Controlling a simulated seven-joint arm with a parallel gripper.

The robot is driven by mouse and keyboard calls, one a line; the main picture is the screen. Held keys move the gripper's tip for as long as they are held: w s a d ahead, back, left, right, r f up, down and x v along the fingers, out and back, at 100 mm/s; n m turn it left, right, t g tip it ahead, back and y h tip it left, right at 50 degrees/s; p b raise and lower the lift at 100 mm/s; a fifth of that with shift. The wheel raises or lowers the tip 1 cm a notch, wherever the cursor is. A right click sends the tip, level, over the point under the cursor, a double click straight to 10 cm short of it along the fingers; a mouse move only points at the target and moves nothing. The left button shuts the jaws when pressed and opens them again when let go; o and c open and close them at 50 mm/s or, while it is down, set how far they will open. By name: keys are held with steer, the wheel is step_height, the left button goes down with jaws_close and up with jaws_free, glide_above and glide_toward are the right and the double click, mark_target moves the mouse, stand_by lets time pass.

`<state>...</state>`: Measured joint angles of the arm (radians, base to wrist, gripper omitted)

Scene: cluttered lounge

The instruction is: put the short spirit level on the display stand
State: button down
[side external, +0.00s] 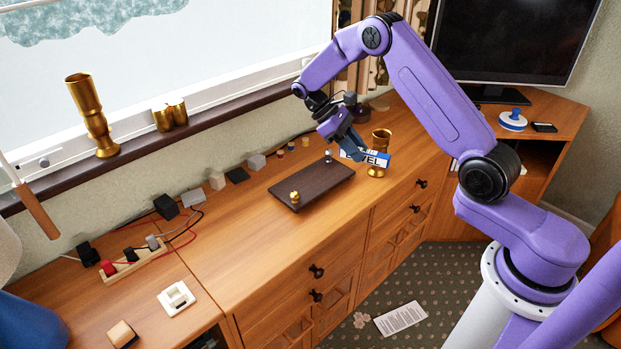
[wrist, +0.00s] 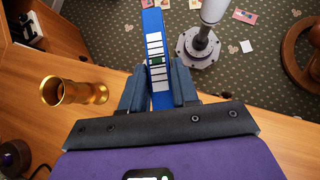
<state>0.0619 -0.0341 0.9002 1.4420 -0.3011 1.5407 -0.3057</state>
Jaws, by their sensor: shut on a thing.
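The short spirit level (side external: 377,159) is blue with a white "LEVEL" label. My gripper (side external: 350,147) is shut on it and holds it above the cabinet top, near the right end of the dark display stand. In the wrist view the level (wrist: 155,35) sticks out lengthwise from between the two fingers of my gripper (wrist: 158,88). The display stand (side external: 318,184) looks like a low, flat dark brown board. A small gold piece is at its near left corner and a small light piece near its far edge. The wrist view does not show the stand.
A brass goblet (side external: 378,142) stands close behind the level; it also shows in the wrist view (wrist: 75,92). Small blocks (side external: 217,181) and sockets with cables line the back left. A brass vase (side external: 92,120) is on the sill. The cabinet top (side external: 240,240) is clear in front.

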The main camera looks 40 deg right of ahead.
steer(key=a+r+n+t+h, duration=0.1)
steer(key=n+t, duration=0.1)
steer(key=n, duration=0.1)
steer(key=a+r+n+t+h, duration=0.1)
steer(key=n+t+h, duration=0.1)
steer(key=n, duration=0.2)
steer(key=s+r+n+t+h, duration=0.1)
steer(key=n+h, duration=0.1)
steer(key=n, duration=0.1)
steer(key=shift+a+t, duration=0.4)
steer(key=n+t, duration=0.2)
steer(key=n, duration=0.1)
glide_above(320, 181)
steer(key=a, duration=0.3)
steer(key=f, duration=1.4)
steer(key=shift+s+a+f, duration=0.2)
steer(key=shift+f, duration=0.2)
steer(key=shift+w+f, duration=0.25)
steer(key=shift+f, duration=1.6)
steer(key=shift+f, duration=0.1)
